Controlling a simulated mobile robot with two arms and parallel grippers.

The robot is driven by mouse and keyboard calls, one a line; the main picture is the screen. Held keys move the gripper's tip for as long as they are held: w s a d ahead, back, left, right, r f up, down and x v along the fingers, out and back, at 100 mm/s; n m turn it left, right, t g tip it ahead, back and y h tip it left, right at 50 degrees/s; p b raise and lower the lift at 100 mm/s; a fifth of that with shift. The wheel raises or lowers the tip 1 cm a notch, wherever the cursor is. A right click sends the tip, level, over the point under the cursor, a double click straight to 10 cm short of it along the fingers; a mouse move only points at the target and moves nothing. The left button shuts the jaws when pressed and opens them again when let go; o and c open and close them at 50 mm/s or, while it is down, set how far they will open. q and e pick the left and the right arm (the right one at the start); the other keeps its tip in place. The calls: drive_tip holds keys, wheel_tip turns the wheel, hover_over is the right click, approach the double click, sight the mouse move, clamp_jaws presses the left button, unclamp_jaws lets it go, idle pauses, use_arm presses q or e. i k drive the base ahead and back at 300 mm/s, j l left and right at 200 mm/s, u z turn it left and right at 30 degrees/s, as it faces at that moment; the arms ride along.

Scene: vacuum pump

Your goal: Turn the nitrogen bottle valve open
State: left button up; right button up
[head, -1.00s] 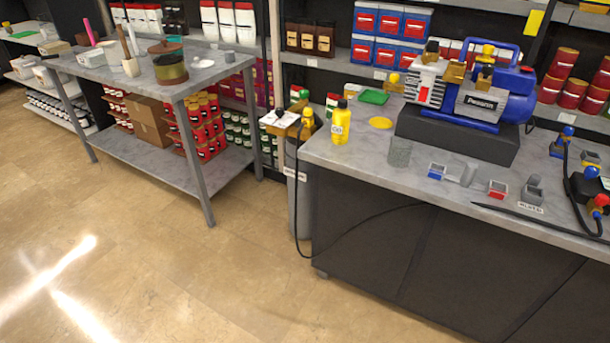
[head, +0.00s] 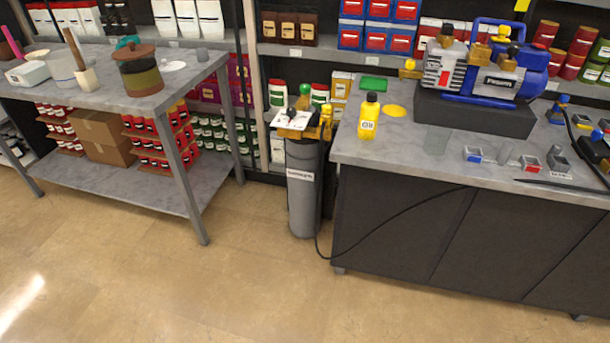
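The nitrogen bottle (head: 303,205) is a grey upright cylinder with a white label, standing on the floor between the two tables. Brass-coloured fittings and a white plate (head: 290,119) sit on its top. I cannot tell which of these is the valve. A black hose (head: 385,211) runs from the bottle across the front of the right bench. Neither of my grippers shows in the head view.
The right bench (head: 400,157) carries a blue vacuum pump (head: 496,75), a yellow oil bottle (head: 369,118) and small metal parts. The left table (head: 205,75) holds pots and containers. Shelves stand close behind the bottle. The tiled floor (head: 200,290) in front is clear.

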sight(305, 89)
drive_tip(key=i+j, duration=0.2)
drive_tip(key=i, duration=0.2)
drive_tip(key=i+j, duration=0.15)
drive_tip(key=i, duration=0.25)
drive_tip(key=i+j, duration=0.2)
drive_tip(key=i, duration=0.2)
